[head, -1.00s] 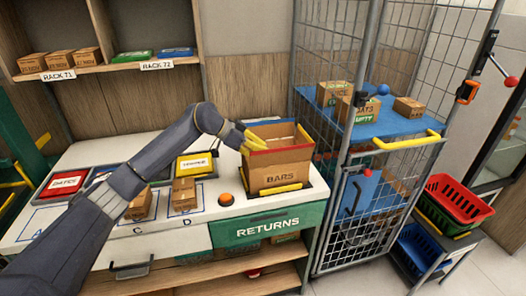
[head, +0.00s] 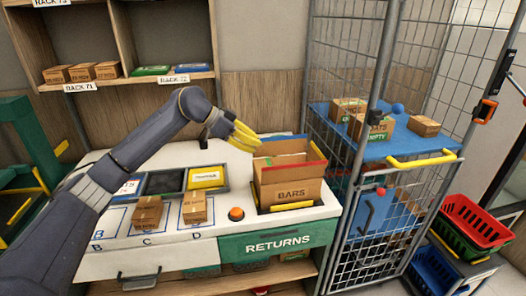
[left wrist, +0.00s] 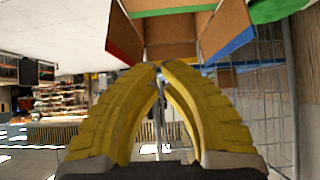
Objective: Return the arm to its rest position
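My left gripper (head: 250,140) has yellow fingers and hangs in the air above and to the left of the open cardboard box marked BARS (head: 290,193). In the left wrist view, its fingertips (left wrist: 160,68) come together with nothing seen between them. The box's flaps (left wrist: 168,42) show beyond the fingertips, apart from them. My left arm (head: 135,150) reaches in from the left across the counter. My right gripper is not in view.
The counter (head: 110,262) holds small brown boxes (head: 194,208), a yellow tray (head: 206,177) and an orange button (head: 236,214). A wire cage cart (head: 385,200) stands at the right. Shelves (head: 125,85) are behind.

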